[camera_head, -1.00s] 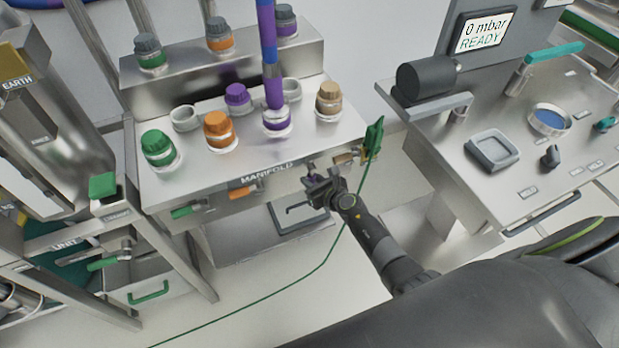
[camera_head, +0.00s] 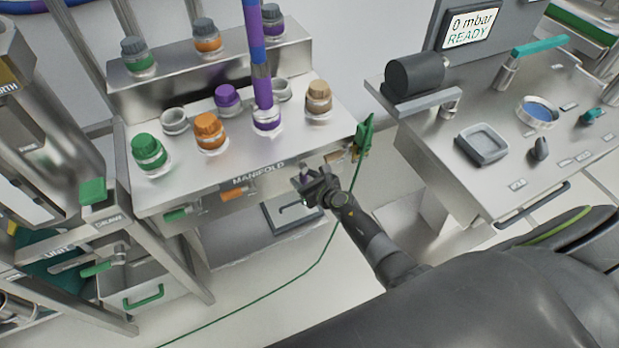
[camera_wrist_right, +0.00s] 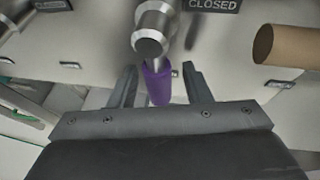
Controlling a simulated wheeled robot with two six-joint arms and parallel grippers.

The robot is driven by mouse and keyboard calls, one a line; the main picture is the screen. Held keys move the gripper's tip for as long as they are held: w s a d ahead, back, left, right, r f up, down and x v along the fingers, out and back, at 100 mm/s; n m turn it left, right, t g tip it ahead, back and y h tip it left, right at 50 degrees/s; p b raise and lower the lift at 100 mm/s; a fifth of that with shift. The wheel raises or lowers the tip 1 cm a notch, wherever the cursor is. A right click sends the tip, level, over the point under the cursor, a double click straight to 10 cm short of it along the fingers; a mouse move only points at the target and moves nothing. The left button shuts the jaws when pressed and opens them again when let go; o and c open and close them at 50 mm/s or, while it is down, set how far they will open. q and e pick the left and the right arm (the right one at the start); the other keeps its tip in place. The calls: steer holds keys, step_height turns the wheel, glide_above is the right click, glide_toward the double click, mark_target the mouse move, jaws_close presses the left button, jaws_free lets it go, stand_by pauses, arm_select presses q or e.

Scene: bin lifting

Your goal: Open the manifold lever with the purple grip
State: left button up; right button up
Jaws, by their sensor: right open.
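The manifold (camera_head: 232,165) is a steel bench at the left centre of the head view. Its front carries levers with green, orange and purple grips. The purple grip (camera_wrist_right: 158,84) hangs below a round steel valve stem (camera_wrist_right: 151,38) in the right wrist view. My right gripper (camera_wrist_right: 157,78) is open, with one finger on each side of the purple grip; I cannot tell whether they touch it. In the head view my right gripper (camera_head: 312,184) covers most of that lever at the manifold's front edge. My left gripper is not in view.
The orange grip (camera_head: 233,194) and green grip (camera_head: 176,214) are to the left. A green cable (camera_head: 327,248) hangs close to my right arm. A steel console (camera_head: 490,185) stands at right.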

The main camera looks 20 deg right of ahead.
steer(key=p+v, duration=0.5)
steer(key=v, duration=1.2)
steer(key=shift+s, duration=0.25)
steer(key=s+d+f+m+g+h, duration=0.2)
steer(key=s+d+f+m+g, duration=0.1)
steer(key=s+f+m, duration=0.8)
steer(key=s+d+f+m+g+h, duration=0.2)
steer(key=s+f+m, duration=1)
steer(key=m, duration=0.7)
step_height(320, 180, down, 3)
steer(key=shift+s+d+r+g+h, duration=0.35)
steer(key=shift+d+g, duration=0.35)
steer(key=shift+g, duration=0.5)
steer(key=s+f+m+g, duration=0.1)
steer(key=s+m, duration=0.2)
steer(key=s, duration=0.1)
steer(key=s+a+f+m+g, duration=0.1)
steer(key=s+f+m+g, duration=0.1)
steer(key=s+m, duration=0.1)
steer(key=s+a+f+m+g, duration=0.1)
steer(key=s+f+m, duration=0.1)
steer(key=s, duration=0.4)
steer(key=shift+m, duration=0.7)
steer(key=shift+c, duration=0.3)
